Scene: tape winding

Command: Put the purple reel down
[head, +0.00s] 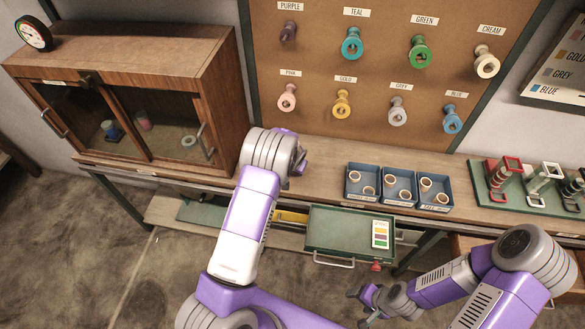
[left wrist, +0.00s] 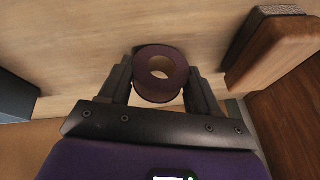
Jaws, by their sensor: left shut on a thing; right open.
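A dark purple reel (left wrist: 172,93) shows in the left wrist view, its round end and pale centre hole facing the camera. My left gripper (left wrist: 160,80) is shut on it, one finger on each side. Pale wood of the bench top (left wrist: 85,45) lies beyond the reel; I cannot tell whether they touch. In the head view my left arm hides the reel. My right gripper (head: 369,302) is open and empty, low in front of the bench. A small dark purple piece (head: 288,31) sits under the PURPLE label on the pegboard (head: 325,70).
A wooden glass-door cabinet (head: 130,95) stands left on the bench. Three blue bins (head: 398,186) with rolls are right of my left arm. A green rack (head: 515,187) stands further right. A green drawer (head: 335,228) is pulled out below. Coloured reels hang on the board.

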